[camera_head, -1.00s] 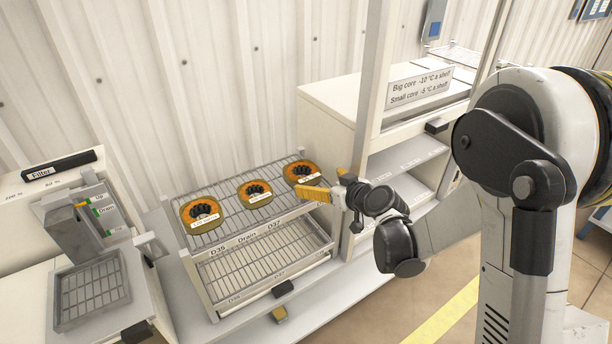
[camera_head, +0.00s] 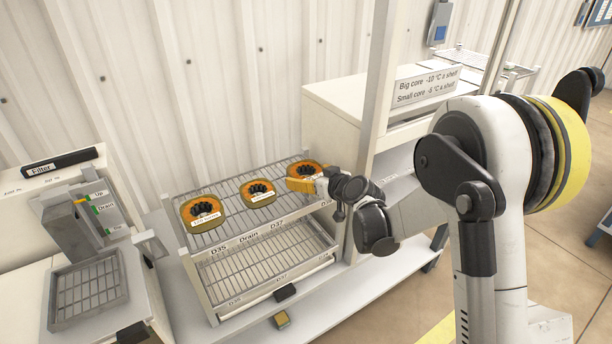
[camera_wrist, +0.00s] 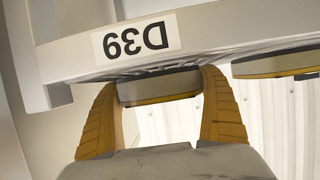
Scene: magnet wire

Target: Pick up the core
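Three orange-and-black ring cores lie on the upper wire shelf of the rack: a left core (camera_head: 201,209), a middle core (camera_head: 258,191) and a right core (camera_head: 302,169). Each has a white label on its front. My gripper (camera_head: 299,184) is at the front of the right core, and its yellow fingers partly cover that core. In the wrist view, my gripper (camera_wrist: 161,80) has its fingers spread, with a core (camera_wrist: 160,86) between the tips, by the D39 label. Contact with the fingers is not clear. Another core (camera_wrist: 280,64) shows at the right there.
The rack's front rail (camera_wrist: 80,50) crosses close above the fingers in the wrist view. A lower wire shelf (camera_head: 265,262) looks empty. A grey machine with a mesh tray (camera_head: 88,293) stands at left. A white cabinet and post (camera_head: 370,130) stand close to the right of the rack.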

